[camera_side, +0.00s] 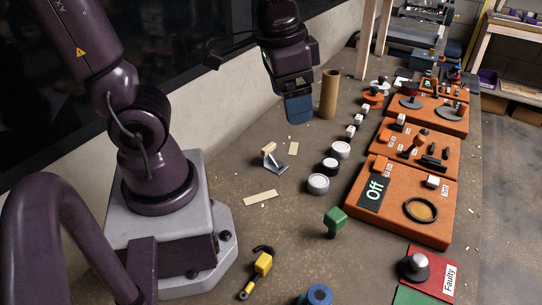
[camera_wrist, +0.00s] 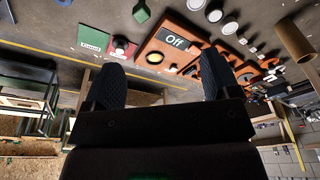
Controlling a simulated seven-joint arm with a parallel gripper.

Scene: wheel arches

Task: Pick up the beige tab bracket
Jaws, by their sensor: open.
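A small bracket with a beige upright tab (camera_side: 270,149) and a darker foot stands on the table, left of the white-topped jars in the side view. I take it to be the beige tab bracket; it is small there, and I cannot make it out in the wrist view. My gripper (camera_side: 298,110) hangs above the table, behind and to the right of the bracket, clear of it. In the wrist view my two dark fingers (camera_wrist: 160,85) are spread wide with nothing between them.
A brown cylinder (camera_side: 329,94) stands close to the right of my gripper. Flat beige strips (camera_side: 260,198) lie near the bracket. White-topped jars (camera_side: 318,184), a green knob (camera_side: 335,221) and orange panels (camera_side: 408,195) stand to the right. A yellow-black part (camera_side: 262,264) lies in front.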

